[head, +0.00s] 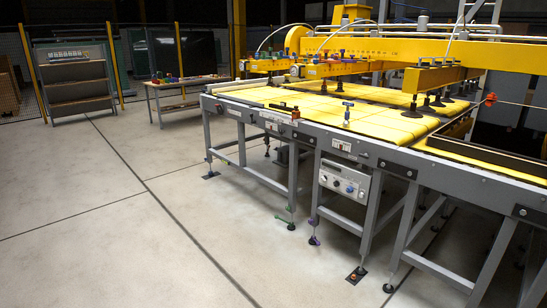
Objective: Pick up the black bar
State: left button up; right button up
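Neither of my grippers shows in the head view. A long dark bar (490,157) lies along the yellow surface at the right end of the machine table and runs toward the right edge of the picture. A much shorter black bar-like piece (283,107) sits at the near edge of the table, further left, beside a small brownish piece (295,114). I cannot tell from this view which of the two is the black bar of the task. Nothing is seen touching either one.
The grey-framed table (375,150) with yellow panels (375,118) fills the right side. A yellow beam with black suction cups (412,108) hangs over it. A control box (345,182) hangs below. A rack (75,82) and small bench (185,84) stand behind. The left floor is clear.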

aim_at(283, 106)
jog(key=i, duration=3.65)
